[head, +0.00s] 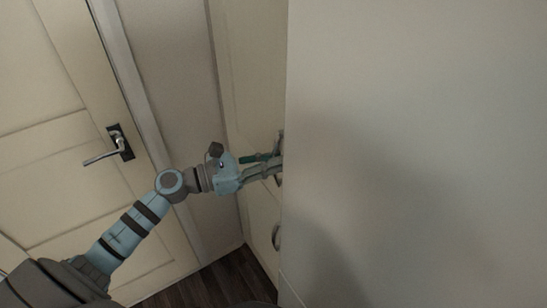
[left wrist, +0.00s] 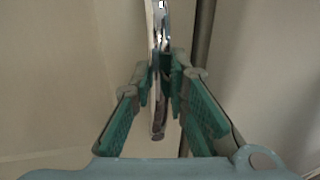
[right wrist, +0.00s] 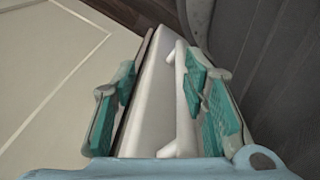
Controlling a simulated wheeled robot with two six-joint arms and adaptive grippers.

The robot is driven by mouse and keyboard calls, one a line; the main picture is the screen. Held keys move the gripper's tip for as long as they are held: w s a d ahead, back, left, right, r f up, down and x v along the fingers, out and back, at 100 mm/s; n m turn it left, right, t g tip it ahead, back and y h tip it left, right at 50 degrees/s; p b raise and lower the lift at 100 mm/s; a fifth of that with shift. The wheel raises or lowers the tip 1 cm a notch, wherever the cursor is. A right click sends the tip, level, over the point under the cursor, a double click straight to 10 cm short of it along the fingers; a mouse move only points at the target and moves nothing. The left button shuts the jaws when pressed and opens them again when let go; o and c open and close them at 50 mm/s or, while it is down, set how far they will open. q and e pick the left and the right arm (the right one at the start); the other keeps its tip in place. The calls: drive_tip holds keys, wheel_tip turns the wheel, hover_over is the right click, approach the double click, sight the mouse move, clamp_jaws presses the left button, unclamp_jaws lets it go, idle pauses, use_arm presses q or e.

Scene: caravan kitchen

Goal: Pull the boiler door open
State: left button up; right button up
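The cream door panel (head: 248,75), which I take for the boiler door, stands upright beyond the near pale panel. My left gripper (head: 276,160) reaches its face beside the near panel's edge, which partly hides the fingertips. In the left wrist view a shiny upright metal handle (left wrist: 158,118) runs between the fingers of my left gripper (left wrist: 168,75), whose tips are closed in around it. My right gripper (right wrist: 160,90) shows only in the right wrist view. Its fingers are apart, with a white bar (right wrist: 181,110) seen between them; contact is not visible.
A large pale panel (head: 420,150) fills the right of the head view. A cream room door (head: 60,130) with a lever handle (head: 119,143) is at left. A second curved handle (head: 276,237) sits lower. Some dark wood floor (head: 215,283) shows at the bottom.

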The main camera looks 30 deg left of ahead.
use_arm(q)
drive_tip(key=shift+w+d, duration=0.25)
drive_tip(key=shift+w, duration=0.05)
drive_tip(key=shift+f, duration=0.1)
clamp_jaws()
